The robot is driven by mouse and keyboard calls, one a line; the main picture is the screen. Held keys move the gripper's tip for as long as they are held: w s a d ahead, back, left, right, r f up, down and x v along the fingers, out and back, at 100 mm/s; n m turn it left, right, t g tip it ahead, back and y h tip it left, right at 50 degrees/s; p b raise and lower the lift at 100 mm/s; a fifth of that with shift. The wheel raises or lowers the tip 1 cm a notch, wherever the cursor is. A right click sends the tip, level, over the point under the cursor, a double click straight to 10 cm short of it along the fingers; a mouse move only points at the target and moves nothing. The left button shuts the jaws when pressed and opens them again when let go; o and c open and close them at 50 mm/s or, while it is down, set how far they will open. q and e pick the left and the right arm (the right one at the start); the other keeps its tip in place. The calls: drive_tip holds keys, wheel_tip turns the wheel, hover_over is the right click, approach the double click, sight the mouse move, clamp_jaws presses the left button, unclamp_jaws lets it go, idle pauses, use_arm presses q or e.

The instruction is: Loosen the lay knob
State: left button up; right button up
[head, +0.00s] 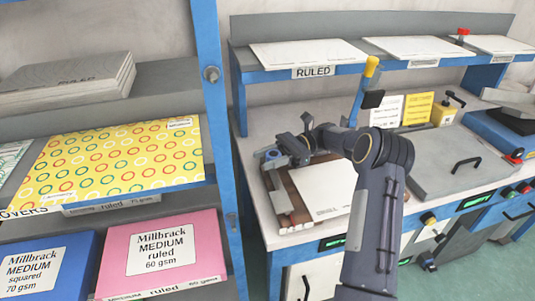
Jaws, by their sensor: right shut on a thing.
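My right arm reaches up from the bottom of the head view and bends left over the bench. My right gripper (276,155) is at the back left corner of a brown wooden board (289,215). It is shut on a small dark part there, which seems to be the lay knob; the fingers and wrist hide most of it. A white sheet stack (327,191) lies on the board, below and right of the gripper. A grey strip (279,202) runs along the board's left side. My left gripper is not in view.
A blue-framed shelf rack (212,90) with paper packs stands close on the left. A raised shelf (345,72) with white sheets runs behind the bench. A grey plate with a black handle (467,164) lies to the right.

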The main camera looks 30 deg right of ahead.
sight(280, 153)
idle(0.4)
drive_tip(key=o, duration=1)
drive_tip(key=shift+w+d+p, duration=0.1)
drive_tip(key=shift+d+p, duration=0.2)
drive_tip(key=shift+d, duration=3.6)
